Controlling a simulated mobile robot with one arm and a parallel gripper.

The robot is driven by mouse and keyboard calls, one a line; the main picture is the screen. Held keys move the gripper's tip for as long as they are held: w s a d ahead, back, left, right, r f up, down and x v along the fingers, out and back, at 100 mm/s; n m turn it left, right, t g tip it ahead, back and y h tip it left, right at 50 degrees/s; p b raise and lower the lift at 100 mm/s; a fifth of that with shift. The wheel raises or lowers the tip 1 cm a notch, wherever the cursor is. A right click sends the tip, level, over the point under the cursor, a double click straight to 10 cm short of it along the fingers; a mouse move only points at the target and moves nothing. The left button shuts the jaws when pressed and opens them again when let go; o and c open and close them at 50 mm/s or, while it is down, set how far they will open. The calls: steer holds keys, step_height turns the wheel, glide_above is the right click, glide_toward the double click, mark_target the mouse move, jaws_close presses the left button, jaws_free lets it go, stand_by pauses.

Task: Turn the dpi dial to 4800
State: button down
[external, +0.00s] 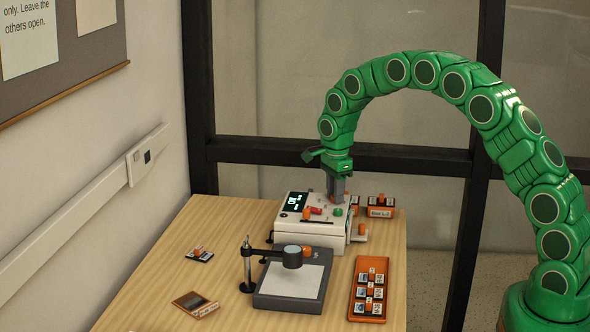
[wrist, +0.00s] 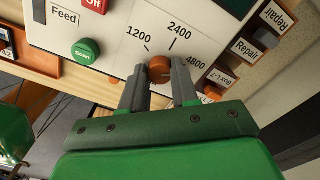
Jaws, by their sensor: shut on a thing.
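The dpi dial (wrist: 159,69) is a small orange-brown knob on the white panel of the scanner (external: 318,232). The marks 1200, 2400 and 4800 (wrist: 195,61) fan around it, with 4800 on the right in the wrist view. My gripper (wrist: 159,79) is shut on the dial, with one grey finger on each side. I cannot tell which mark the dial points to. In the external view my gripper (external: 336,196) reaches down onto the right rear of the scanner's top and hides the dial.
A copy stand (external: 290,286) and an orange tray (external: 368,290) are in front.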

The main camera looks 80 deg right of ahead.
steer(key=c, duration=0.8)
jaws_free()
steer(key=shift+c, duration=0.2)
steer(key=shift+r, duration=0.1)
step_height(320, 180, up, 7)
steer(key=shift+f, duration=0.15)
steer(key=shift+r, duration=0.5)
